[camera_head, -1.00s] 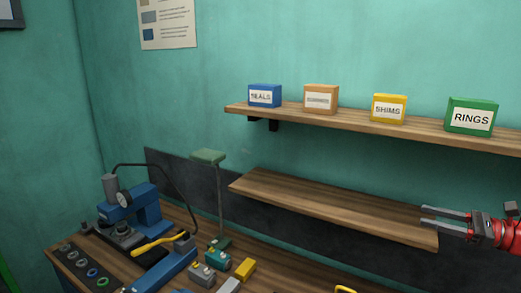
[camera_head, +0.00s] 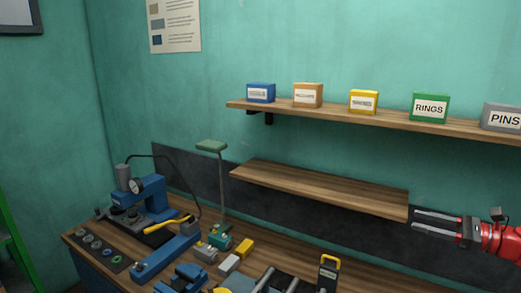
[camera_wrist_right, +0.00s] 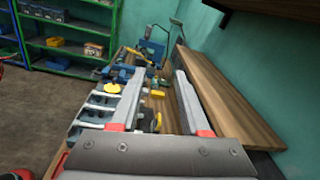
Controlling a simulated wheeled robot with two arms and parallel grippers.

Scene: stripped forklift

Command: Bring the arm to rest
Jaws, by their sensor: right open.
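My right gripper (camera_head: 432,222) shows at the right edge of the head view, with its red arm behind it. Its two fingers are apart, with nothing between them. It is just right of the end of the lower wooden shelf (camera_head: 320,190), in front of the dark wall strip. In the right wrist view the open gripper (camera_wrist_right: 158,95) points along the workbench, and the lower shelf (camera_wrist_right: 215,95) runs close on its right. My left gripper is not in view.
The workbench (camera_head: 75,236) carries a blue press (camera_head: 150,195), a green-topped stand (camera_head: 211,147) and several small blocks. The upper shelf (camera_head: 330,112) holds several labelled boxes, such as a green RINGS box (camera_head: 430,107). A green rack (camera_wrist_right: 70,30) stands beyond the bench.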

